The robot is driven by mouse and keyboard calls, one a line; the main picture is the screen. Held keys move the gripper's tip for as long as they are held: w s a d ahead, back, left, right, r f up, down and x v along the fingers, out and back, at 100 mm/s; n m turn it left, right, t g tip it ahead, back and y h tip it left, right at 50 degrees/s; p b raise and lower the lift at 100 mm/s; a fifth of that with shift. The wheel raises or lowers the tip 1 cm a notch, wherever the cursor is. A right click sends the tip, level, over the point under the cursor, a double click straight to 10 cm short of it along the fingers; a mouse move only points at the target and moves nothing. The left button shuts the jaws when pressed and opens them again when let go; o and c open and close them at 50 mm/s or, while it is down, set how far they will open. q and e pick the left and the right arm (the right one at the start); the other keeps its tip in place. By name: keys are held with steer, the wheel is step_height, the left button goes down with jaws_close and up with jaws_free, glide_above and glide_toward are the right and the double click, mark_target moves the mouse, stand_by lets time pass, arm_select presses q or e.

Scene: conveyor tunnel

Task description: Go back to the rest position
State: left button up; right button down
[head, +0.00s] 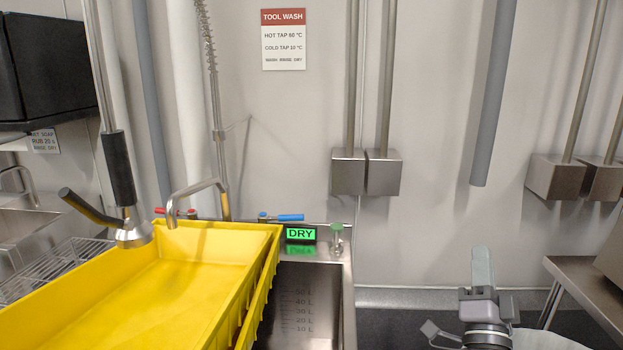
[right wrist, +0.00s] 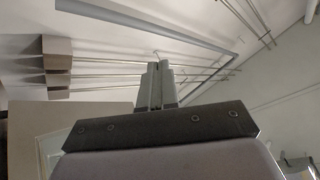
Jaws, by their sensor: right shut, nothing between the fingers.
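My right gripper (head: 483,268) stands upright at the lower right of the head view, in front of the bare wall and apart from the sink. In the right wrist view its two fingers (right wrist: 160,70) are together with nothing between them, pointing up toward the ceiling and wall pipes. My left gripper is in neither view.
A yellow crate (head: 262,232) sits over the metal sink (head: 349,310) at the left. A tap (head: 195,188), a spray head (head: 133,232) and a green DRY display (head: 301,234) are around it. A metal table (head: 580,280) stands at the right edge.

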steer(key=s+a+f+n+g+y+p, duration=0.1)
steer(key=s+a+f+n+g+y, duration=0.35)
steer(key=f, duration=0.45)
steer(key=s+a+f+n+g+y+p, duration=0.1)
steer(key=s+a+f+n+y, duration=0.3)
steer(key=f+n, duration=0.4)
steer(key=s+a+f+n+g+y+p, duration=0.1)
steer(key=s+a+f+n+g, duration=0.2)
steer(key=s+f+g, duration=0.4)
steer(key=s+f+n, duration=0.1)
steer(key=s+f, duration=0.4)
steer(key=s, duration=0.4)
steer(key=shift+f+y, duration=0.35)
steer(key=shift+f, duration=0.05)
steer(key=shift+g, duration=0.25)
